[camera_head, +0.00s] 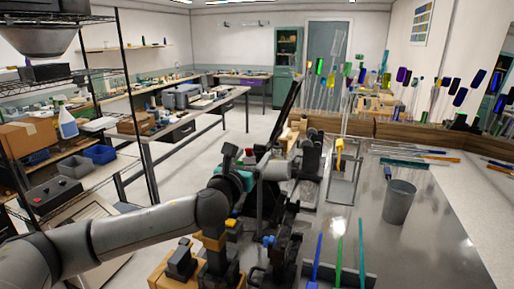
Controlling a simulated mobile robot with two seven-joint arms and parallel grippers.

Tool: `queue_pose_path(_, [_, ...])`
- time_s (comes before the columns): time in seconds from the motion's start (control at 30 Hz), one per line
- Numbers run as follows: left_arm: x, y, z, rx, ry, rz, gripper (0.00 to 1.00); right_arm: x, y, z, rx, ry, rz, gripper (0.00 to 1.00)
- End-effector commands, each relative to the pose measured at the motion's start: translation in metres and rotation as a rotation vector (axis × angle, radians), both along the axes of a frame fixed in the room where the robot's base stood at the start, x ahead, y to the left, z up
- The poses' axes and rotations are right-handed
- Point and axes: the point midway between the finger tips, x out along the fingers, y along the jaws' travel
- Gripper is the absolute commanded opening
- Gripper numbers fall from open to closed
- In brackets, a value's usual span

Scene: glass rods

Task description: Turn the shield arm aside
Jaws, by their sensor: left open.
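My left arm reaches in from the lower left. Its gripper (284,170) is at the bench equipment near the middle of the view, small and partly lost against dark parts, with its jaws open. A dark slanted panel (288,108) rises just behind the gripper. A thin upright post (345,105) with a clear pane stands to the right, above a yellow piece (339,150). I cannot tell for sure which of these is the shield arm, or whether the gripper touches any part. My right gripper is out of view.
Dark fixtures (285,245) crowd the bench below the gripper. A grey cup (399,202) stands on the metal bench top (425,240). Blue and green rods (340,255) lie at the front. Coloured rods stand at the back right. A shelf rack (70,165) is at left.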

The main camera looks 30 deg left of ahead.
Motion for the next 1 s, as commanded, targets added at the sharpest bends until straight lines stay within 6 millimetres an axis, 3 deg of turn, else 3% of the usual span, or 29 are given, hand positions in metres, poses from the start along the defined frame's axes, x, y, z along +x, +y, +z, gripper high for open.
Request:
queue_pose_path(0.3, [0.033, 0.008, 0.001, -0.001, 0.0, 0.001, 0.77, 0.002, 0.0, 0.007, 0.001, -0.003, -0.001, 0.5])
queue_pose_path(0.77, [0.041, 0.009, 0.0, 0.0, 0.001, -0.001, 0.77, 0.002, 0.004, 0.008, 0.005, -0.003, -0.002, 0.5])
queue_pose_path(1.0, [0.04, 0.01, 0.0, 0.0, 0.001, 0.0, 0.53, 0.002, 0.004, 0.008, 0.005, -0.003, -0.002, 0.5])
